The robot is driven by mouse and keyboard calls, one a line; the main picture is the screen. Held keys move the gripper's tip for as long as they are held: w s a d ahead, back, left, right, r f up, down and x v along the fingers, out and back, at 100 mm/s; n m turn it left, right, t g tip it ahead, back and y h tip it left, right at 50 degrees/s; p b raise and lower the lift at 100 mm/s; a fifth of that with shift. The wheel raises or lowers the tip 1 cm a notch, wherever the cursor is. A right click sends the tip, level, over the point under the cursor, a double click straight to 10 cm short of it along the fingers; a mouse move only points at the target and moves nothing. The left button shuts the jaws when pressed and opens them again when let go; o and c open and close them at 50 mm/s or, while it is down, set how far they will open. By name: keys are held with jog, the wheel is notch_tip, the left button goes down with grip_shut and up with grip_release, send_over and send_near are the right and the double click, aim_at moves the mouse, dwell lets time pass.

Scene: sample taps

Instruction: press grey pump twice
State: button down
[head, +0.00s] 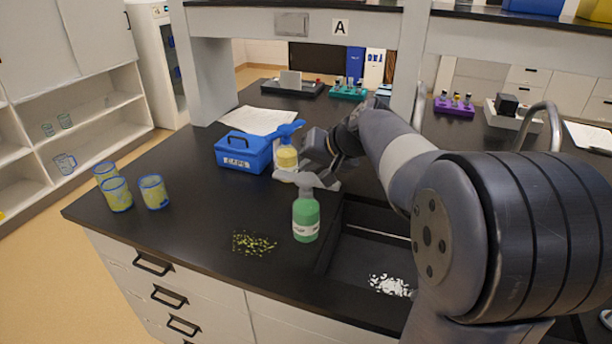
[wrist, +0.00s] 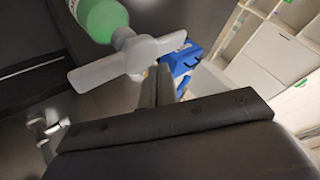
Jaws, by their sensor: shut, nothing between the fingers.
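A green bottle (head: 306,220) with a grey pump head (head: 305,180) stands upright on the black bench, beside the sink's left edge. In the wrist view the grey pump head (wrist: 125,60) shows large on the green bottle (wrist: 100,15). My gripper (head: 328,172) is shut and empty, just behind and to the right of the pump head. In the wrist view its fingers (wrist: 158,85) point at the pump head and look very close; I cannot tell whether they touch. A yellow bottle (head: 286,158) with a blue pump head (head: 287,130) stands behind.
A blue box (head: 240,152) stands behind left. Several tumblers (head: 117,195) stand at the bench's left. Yellow-green bits (head: 253,243) lie in front of the bottle. A black sink (head: 350,265) with white bits (head: 390,285) is to the right.

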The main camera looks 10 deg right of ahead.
jog(key=shift+r+p, duration=1.85)
jog(key=shift+r, duration=0.65)
dwell(0.7)
notch_tip(320, 180, up, 4)
jog(key=p, duration=0.4)
send_over(309, 179)
jog(key=shift+s, duration=0.1)
jog(key=shift+f, duration=0.1)
notch_tip(309, 179, down, 9)
jog(key=b, duration=0.7)
dwell(1.7)
jog(key=shift+f+b, duration=0.3)
jog(key=shift+b, duration=0.3)
